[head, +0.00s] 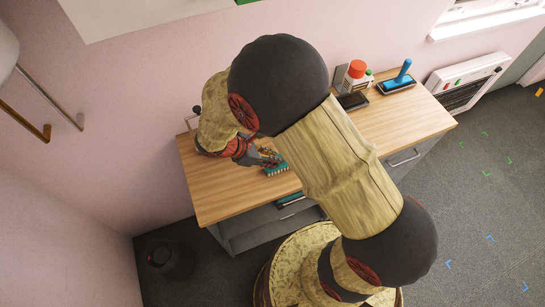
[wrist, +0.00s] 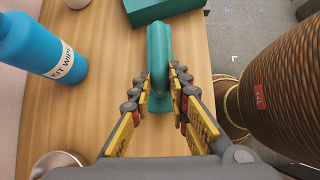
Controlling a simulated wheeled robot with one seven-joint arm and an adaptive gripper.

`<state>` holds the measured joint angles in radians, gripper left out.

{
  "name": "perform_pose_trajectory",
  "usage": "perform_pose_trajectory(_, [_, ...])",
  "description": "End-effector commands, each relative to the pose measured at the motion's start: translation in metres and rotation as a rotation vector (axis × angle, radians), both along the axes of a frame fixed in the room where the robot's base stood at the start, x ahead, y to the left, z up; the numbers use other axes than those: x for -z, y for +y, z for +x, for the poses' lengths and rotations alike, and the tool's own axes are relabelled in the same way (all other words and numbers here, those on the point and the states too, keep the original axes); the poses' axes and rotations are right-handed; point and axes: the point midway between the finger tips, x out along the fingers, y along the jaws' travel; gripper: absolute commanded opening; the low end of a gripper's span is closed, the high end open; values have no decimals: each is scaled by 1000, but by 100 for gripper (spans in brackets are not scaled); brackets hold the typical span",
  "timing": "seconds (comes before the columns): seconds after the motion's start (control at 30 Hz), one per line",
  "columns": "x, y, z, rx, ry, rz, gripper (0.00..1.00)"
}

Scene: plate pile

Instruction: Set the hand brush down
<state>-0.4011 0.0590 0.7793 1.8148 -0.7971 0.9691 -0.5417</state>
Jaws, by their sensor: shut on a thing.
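The hand brush (wrist: 159,48) is teal, with a long rounded handle running away from me between my fingers in the wrist view. In the head view its teal bristle end (head: 277,170) shows low over the wooden countertop (head: 228,193). My gripper (wrist: 158,78) is shut on the brush, with one linked finger on each side. In the head view my gripper (head: 266,157) is near the middle of the counter, partly covered by my arm. I cannot tell whether the brush touches the countertop.
A blue bottle (wrist: 38,45) stands left in the wrist view, with a metal vessel (wrist: 60,160) below it. A teal block (wrist: 162,10) lies beyond the brush. A red-capped container (head: 357,70) and a blue-handled item (head: 402,75) stand at the counter's right end. Bare wood lies between.

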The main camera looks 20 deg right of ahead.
Motion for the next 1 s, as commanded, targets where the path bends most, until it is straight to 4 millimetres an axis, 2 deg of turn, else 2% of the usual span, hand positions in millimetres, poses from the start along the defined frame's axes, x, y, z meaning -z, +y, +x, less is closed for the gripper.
perform_pose_trajectory(0.07, [2, 0, 0, 0, 0, 0, 0])
perform_pose_trajectory(0.1, [2, 0, 0, 0, 0, 0, 19])
perform_pose_trajectory(0.4, [1, 0, 0, 0, 0, 0, 36])
perform_pose_trajectory(0.77, [-3, 1, 0, -1, -1, 0, 36])
perform_pose_trajectory(1.0, [-32, 25, 1, -2, -4, 0, 36])
